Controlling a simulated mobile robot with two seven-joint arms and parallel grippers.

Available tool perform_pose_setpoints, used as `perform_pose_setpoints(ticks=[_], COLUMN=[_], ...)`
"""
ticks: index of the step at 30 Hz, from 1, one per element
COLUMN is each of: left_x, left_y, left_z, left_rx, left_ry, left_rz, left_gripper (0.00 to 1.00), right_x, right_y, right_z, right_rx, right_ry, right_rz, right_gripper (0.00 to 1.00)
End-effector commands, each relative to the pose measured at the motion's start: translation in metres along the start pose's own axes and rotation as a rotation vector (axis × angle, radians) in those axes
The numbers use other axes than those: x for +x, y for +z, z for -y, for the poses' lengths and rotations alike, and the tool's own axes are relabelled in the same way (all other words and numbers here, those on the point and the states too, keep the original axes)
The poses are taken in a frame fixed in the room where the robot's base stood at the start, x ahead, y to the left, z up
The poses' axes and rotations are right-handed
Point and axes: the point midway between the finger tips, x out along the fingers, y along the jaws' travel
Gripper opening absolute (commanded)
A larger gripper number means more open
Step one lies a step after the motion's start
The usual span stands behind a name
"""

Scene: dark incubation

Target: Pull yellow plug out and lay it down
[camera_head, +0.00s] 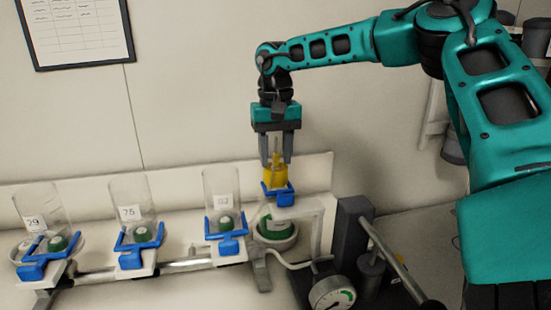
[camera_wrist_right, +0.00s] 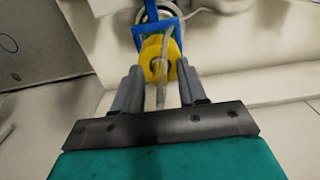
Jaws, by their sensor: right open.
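The yellow plug (camera_head: 275,178) sits upright at the blue clip (camera_head: 279,196) on the white stand right of the middle. A thin stem sticks up from the plug's top. My right gripper (camera_head: 276,160) is just above it, pointing down, with its two fingers apart on either side of the stem. In the right wrist view the yellow plug (camera_wrist_right: 158,50) lies beyond the open fingertips (camera_wrist_right: 158,75), with the stem between the fingers. The blue clip (camera_wrist_right: 158,25) shows behind it. I cannot tell whether a finger touches the plug. My left gripper is not in view.
Several clear vessels, labelled 29 (camera_head: 40,207), 75 (camera_head: 131,198) and another number (camera_head: 221,188), stand in blue clips along a rail to the left. A dial gauge (camera_head: 332,293) and a dark post (camera_head: 350,235) stand at the right front. A green-and-white container (camera_head: 277,230) is below the plug.

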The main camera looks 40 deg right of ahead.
Motion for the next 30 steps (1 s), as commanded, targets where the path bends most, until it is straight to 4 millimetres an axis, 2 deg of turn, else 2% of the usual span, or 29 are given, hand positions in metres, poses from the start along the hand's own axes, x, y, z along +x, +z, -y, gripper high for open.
perform_pose_setpoints(ticks=[10,23,30], left_x=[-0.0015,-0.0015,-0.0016], left_y=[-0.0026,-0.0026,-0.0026], left_z=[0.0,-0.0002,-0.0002], left_rx=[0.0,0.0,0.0], left_ry=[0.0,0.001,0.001], left_rz=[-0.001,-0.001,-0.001], left_gripper=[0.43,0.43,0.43], right_x=[0.0001,0.0001,0.0], right_y=[0.0001,0.0001,0.0001], right_z=[0.0001,0.0,0.0], right_rx=[-0.001,0.0,0.0], right_ry=[0.0,0.0,0.0], right_rz=[0.0,0.0,0.0], right_gripper=[0.41,0.01,0.0])
